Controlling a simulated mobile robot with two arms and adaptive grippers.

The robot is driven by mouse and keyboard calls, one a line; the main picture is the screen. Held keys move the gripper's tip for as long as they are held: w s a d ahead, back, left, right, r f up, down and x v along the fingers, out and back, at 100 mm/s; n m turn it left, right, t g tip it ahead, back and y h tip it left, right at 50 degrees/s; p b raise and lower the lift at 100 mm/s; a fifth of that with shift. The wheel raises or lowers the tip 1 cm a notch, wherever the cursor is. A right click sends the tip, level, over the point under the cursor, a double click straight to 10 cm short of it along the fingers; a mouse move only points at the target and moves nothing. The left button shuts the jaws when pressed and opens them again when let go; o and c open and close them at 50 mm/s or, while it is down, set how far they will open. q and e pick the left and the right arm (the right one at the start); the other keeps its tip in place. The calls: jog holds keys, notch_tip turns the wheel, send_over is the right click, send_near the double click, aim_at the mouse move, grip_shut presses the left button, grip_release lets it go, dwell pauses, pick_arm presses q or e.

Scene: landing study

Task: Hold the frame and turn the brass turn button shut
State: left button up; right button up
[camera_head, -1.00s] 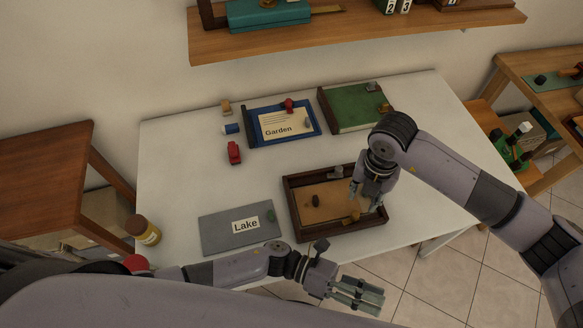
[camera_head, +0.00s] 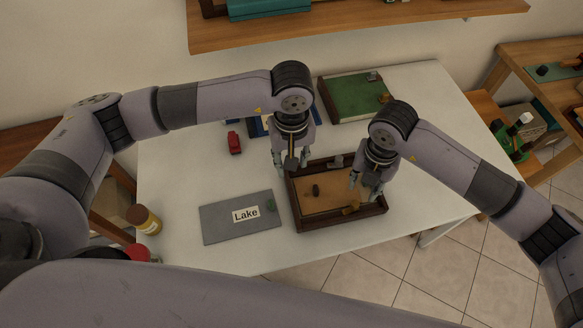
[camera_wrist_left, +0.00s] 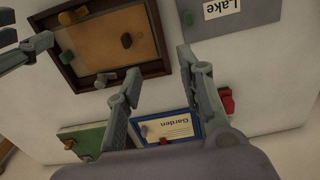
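The dark wooden frame (camera_head: 338,226) with a tan back panel (camera_head: 325,194) lies on the white table; it also shows in the left wrist view (camera_wrist_left: 60,58). The brass turn button (camera_head: 352,209) is at its near right side, and in the wrist view (camera_wrist_left: 70,17). A grey button (camera_wrist_left: 104,78) sits at the far side and a dark knob (camera_head: 316,189) on the panel. My left gripper (camera_head: 290,172) is open and empty above the frame's far left corner; its spread fingers show in the wrist view (camera_wrist_left: 158,68). My right gripper (camera_head: 364,188) is open above the frame's right side, near the brass button.
The grey Lake board (camera_head: 225,228) lies left of the frame. The blue Garden frame (camera_wrist_left: 200,125) is behind, partly hidden by my left arm in the head view. A green board (camera_head: 350,101), a red object (camera_head: 234,143) and a brown-capped jar (camera_head: 145,220) stand around.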

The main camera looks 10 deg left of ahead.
aim_at(291, 194)
pick_arm(q)
notch_tip(291, 194, down, 17)
jog(key=shift+f, duration=0.1)
dwell(0.4)
jog(key=shift+c, duration=0.2)
grip_shut()
dwell(0.5)
